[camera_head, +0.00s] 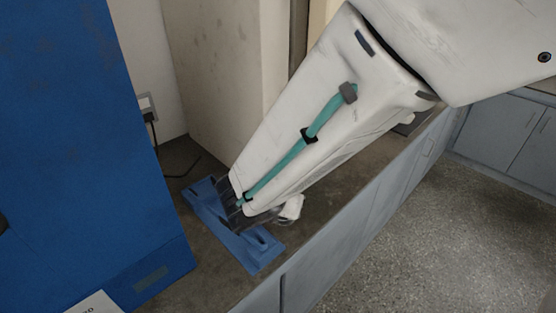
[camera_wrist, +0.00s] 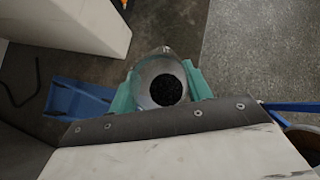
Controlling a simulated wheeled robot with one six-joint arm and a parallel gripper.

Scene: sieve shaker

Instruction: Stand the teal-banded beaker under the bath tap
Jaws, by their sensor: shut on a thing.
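In the wrist view my gripper (camera_wrist: 163,88) has its two teal fingers on either side of a round, open vessel (camera_wrist: 146,72) and is shut on it. The vessel is seen from above, with a pale grey rim, a small spout at its far side and dark, grainy contents. I take it to be the beaker; its band cannot be made out. In the head view my arm hides most of the gripper, low over the counter by a blue tray (camera_head: 261,252). A small pale piece shows beside the wrist there; I cannot tell what it is. No bath tap can be made out.
A large blue cabinet (camera_head: 75,150) stands at the left of the counter (camera_head: 205,288). A pale block-like housing (camera_head: 215,70) stands behind. A wall socket with a black cable (camera_head: 147,103) is between them. Grey cupboards (camera_head: 500,140) and open speckled floor lie to the right.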

